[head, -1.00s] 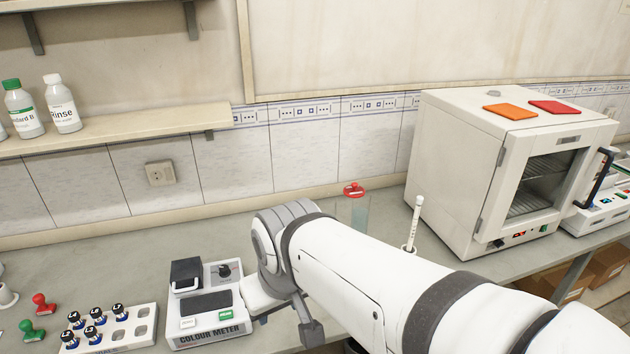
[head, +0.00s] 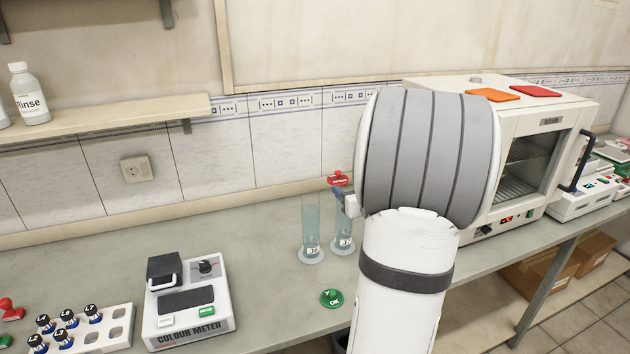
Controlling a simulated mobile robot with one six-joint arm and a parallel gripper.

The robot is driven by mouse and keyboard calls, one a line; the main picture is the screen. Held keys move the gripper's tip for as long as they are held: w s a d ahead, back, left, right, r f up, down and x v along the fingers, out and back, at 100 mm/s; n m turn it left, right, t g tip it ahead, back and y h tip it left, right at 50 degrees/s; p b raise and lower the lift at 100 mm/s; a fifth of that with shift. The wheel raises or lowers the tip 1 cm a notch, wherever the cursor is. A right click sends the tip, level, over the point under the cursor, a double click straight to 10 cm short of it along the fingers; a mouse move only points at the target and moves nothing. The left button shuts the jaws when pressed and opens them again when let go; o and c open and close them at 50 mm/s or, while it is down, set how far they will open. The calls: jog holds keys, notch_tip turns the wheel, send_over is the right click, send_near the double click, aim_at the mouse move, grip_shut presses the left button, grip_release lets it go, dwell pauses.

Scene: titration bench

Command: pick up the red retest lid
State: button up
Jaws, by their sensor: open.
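The red retest lid (head: 340,178) shows at the top of the right one of two tall clear cylinders (head: 344,238) on the bench, with small white lettering on it. My gripper (head: 345,203) is beside that cylinder, just below the lid. Only a small part of it shows, because my own arm hides most of it. It is open. I cannot tell whether it touches the lid or the cylinder. The left cylinder (head: 311,232) has no lid on it. A green OK lid (head: 332,298) lies on the bench in front of the cylinders.
The colour meter (head: 186,302) and a vial rack (head: 108,332) stand to the left. A white oven (head: 540,125), with an orange mat (head: 494,94) and a red mat (head: 529,90) on top, stands to the right. The bench (head: 262,255) is clear between meter and cylinders.

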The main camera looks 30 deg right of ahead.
aim_at(339, 177)
jog(key=shift+y, duration=0.3)
jog(key=p+x, duration=0.2)
jog(key=x, duration=0.5)
jog(key=shift+w+d, duration=0.25)
jog(key=shift+w, duration=0.05)
jog(key=c, duration=0.7)
